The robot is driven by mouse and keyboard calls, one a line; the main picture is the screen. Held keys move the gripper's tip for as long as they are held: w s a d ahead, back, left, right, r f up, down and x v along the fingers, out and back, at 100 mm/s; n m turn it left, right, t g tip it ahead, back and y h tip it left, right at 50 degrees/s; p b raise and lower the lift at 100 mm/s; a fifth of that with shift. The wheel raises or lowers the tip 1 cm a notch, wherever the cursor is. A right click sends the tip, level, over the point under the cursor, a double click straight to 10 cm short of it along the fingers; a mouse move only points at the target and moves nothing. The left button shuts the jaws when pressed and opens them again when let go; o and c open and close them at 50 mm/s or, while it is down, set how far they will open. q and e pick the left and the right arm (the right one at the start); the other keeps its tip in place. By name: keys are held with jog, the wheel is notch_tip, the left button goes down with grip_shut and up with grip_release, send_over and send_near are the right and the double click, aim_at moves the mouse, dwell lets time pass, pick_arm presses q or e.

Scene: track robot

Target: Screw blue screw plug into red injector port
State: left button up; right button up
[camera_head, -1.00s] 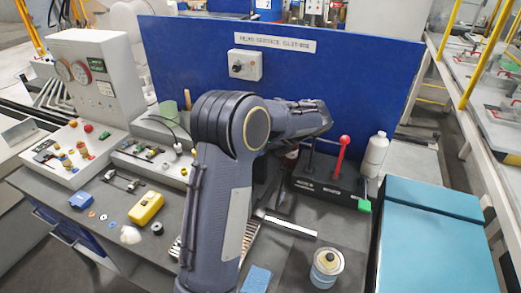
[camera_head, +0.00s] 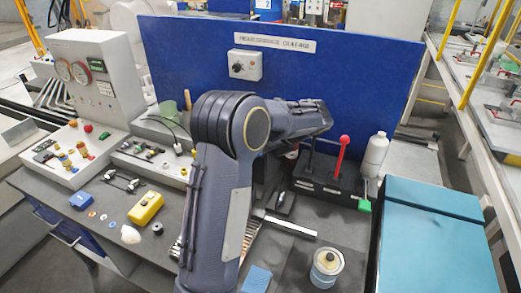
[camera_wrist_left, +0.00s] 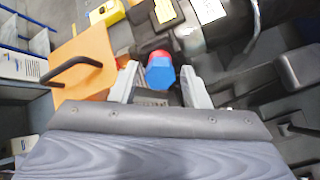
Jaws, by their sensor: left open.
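In the left wrist view the blue screw plug (camera_wrist_left: 160,77) shows as a six-sided blue head. The red injector port (camera_wrist_left: 158,56) shows as a red edge directly behind it. The two look touching and in line, but I cannot tell how far the plug sits in the port. My left gripper (camera_wrist_left: 159,70) is open, with one pale finger on each side of the plug and a visible gap at both sides. In the head view a dark grey arm of mine covers the middle of the bench, and neither plug nor port can be made out. My right gripper is not in view.
An orange panel (camera_wrist_left: 84,62) with a black handle lies left of the gripper in the wrist view. In the head view a blue board (camera_head: 300,70) backs the bench. A red-knobbed lever (camera_head: 341,155), white bottle (camera_head: 375,155) and can (camera_head: 326,268) stand right of the arm.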

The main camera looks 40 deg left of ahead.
pick_arm(q)
jog(key=n+b, duration=0.1)
jog(key=n, duration=0.1)
jog(key=shift+f+n, duration=0.15)
jog(key=shift+n, duration=0.25)
jog(key=n+b, duration=0.3)
jog(key=n, duration=0.3)
jog(key=shift+n+b, duration=0.4)
jog(key=shift+n, duration=1.2)
